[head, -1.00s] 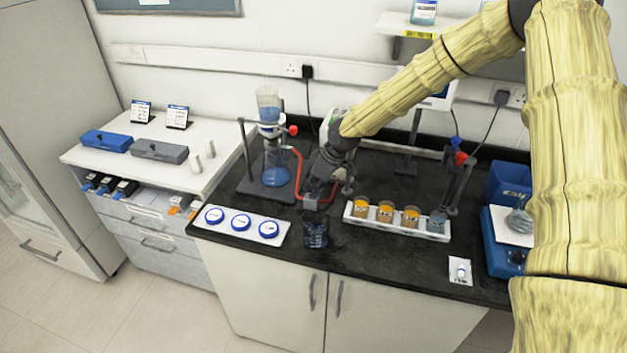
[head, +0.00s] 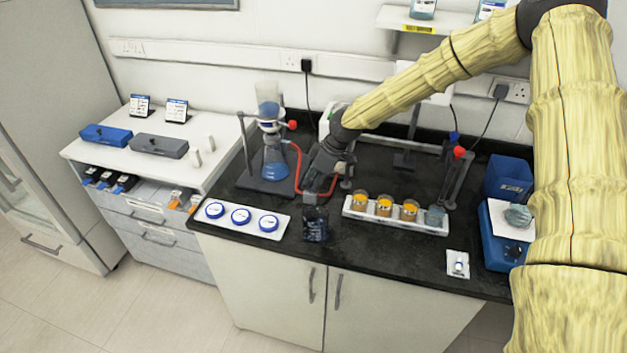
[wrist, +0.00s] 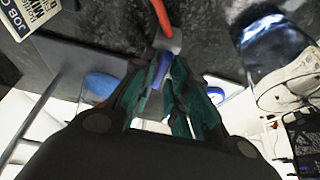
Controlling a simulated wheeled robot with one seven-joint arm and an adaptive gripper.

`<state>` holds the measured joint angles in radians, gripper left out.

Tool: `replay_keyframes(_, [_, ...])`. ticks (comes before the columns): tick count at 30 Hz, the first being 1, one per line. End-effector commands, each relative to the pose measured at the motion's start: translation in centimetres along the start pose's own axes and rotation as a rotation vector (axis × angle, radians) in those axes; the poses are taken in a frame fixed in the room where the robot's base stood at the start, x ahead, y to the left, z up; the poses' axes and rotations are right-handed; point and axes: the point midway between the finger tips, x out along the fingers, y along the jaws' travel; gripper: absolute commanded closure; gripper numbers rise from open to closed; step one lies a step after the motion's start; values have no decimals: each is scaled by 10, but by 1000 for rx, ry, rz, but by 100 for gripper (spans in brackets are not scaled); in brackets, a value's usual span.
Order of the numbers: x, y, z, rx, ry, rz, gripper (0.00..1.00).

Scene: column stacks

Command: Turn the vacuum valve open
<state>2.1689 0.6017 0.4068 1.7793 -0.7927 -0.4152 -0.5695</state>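The vacuum valve is a small grey block (wrist: 168,40) on a red hose, with a blue handle (wrist: 163,72), in the wrist view. In the head view the grey block (head: 310,199) shows on the dark bench, right of the flask. My gripper (wrist: 164,82) has its green-tipped fingers close together at the blue handle, one on each side. They look shut on it, though the exact contact is partly hidden. In the head view my gripper (head: 316,188) comes down over the valve from behind.
A flask with blue liquid (head: 275,165) on a stand is left of my gripper. A rack of jars (head: 396,215) is close on the right.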

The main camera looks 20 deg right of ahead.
Motion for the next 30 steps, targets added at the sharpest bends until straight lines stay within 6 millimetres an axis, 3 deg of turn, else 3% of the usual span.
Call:
replay_keyframes(14, [-5, 0, 0, 1, 1, 0, 68])
replay_keyframes(30, [-78, 1, 0, 2, 3, 1, 68])
